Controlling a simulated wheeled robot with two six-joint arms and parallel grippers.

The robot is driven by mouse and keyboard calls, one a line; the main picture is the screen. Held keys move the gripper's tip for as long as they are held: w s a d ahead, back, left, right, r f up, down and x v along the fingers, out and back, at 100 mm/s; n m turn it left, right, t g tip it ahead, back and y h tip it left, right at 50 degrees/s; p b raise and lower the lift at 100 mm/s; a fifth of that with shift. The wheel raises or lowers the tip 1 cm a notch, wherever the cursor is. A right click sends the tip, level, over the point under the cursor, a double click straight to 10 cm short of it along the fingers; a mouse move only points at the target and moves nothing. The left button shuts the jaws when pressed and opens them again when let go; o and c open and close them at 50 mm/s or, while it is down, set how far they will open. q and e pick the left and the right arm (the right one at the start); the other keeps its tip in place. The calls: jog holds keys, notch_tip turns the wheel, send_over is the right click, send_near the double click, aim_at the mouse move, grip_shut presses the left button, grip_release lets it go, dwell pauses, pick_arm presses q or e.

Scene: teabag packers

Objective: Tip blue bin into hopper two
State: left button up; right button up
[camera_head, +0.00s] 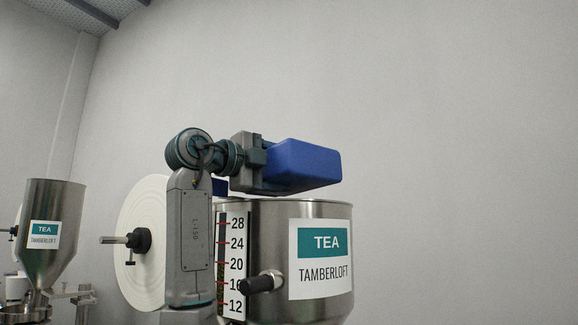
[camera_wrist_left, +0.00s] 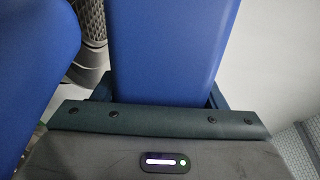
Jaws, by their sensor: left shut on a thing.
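The blue bin (camera_head: 303,165) is held above the open top of a large steel hopper (camera_head: 270,225) labelled "TEA TAMBERLOFT". I cannot tell the bin's exact tilt, and its opening and contents are hidden. My left gripper (camera_head: 258,160) is shut on the bin at its left end. In the left wrist view a blue part of the bin (camera_wrist_left: 165,50) stands between the dark jaws, and another blue surface fills the left side. A small blue patch (camera_head: 220,187) shows behind my left arm; I cannot tell whether it belongs to the bin. My right gripper is not in view.
A level scale (camera_head: 232,265) and a dark knob (camera_head: 262,283) are on the hopper's front. A white reel (camera_head: 143,210) stands to its left. A smaller steel hopper (camera_head: 50,215) is at the far left. The space above and right is clear.

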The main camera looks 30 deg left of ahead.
aim_at(279, 152)
pick_arm(q)
jog(key=shift+s+d+r+m+p, duration=0.1)
jog(key=shift+s+r+m+p, duration=0.05)
jog(key=shift+r+m+p, duration=0.5)
jog(key=shift+d+f+m+p, duration=0.1)
jog(key=shift+d+m+p, duration=0.1)
jog(key=shift+m+p, duration=0.45)
jog(key=shift+f, duration=0.1)
notch_tip(279, 152, up, 2)
jog(key=m, duration=0.4)
jog(key=shift+r+m, duration=0.25)
jog(key=shift+m, duration=0.05)
jog(key=shift+a, duration=0.15)
